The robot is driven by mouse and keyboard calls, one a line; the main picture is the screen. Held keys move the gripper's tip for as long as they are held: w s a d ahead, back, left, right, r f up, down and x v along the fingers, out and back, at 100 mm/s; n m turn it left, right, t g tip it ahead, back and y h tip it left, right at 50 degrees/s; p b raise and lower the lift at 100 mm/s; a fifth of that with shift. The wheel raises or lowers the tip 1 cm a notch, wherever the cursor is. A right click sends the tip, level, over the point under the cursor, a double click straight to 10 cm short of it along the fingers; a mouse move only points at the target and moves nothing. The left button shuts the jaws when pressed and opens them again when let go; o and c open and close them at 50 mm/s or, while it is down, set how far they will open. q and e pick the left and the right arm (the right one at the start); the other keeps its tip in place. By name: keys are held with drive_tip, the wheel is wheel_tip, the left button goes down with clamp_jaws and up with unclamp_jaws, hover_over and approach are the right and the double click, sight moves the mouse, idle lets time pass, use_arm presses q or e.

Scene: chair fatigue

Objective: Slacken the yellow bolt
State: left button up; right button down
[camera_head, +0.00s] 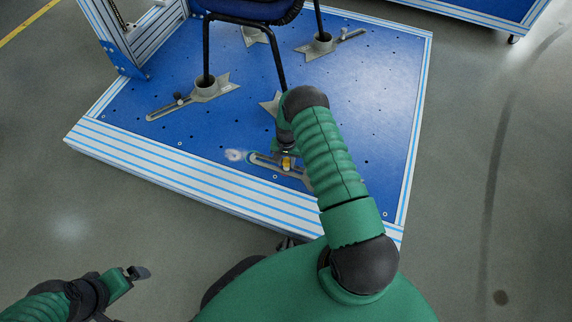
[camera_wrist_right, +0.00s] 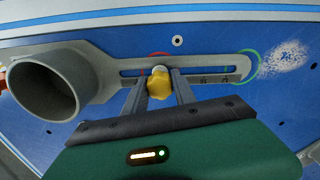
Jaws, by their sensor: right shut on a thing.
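The yellow bolt (camera_wrist_right: 159,84) sits in the slot of a grey clamp bracket (camera_wrist_right: 228,72) on the blue platform. My right gripper (camera_wrist_right: 160,82) is shut on the yellow bolt, with one finger on either side of it. In the head view the yellow bolt (camera_head: 287,163) shows just below my right gripper (camera_head: 286,155), and my green right arm hides part of the bracket. My left gripper (camera_head: 138,273) is away from the platform at the lower left, over the floor. Its fingers are too small to tell whether they are apart.
A blue chair (camera_head: 250,8) stands on the platform (camera_head: 355,90), its legs in several grey brackets. A round grey cup (camera_wrist_right: 42,90) of the bracket is left of the bolt. A red and a green ring mark the slot area. The platform's right side is clear.

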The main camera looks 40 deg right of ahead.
drive_tip(key=n, duration=0.6)
drive_tip(key=shift+n, duration=1)
drive_tip(key=n, duration=0.4)
drive_tip(key=c, duration=1)
unclamp_jaws()
drive_tip(key=shift+c, duration=0.2)
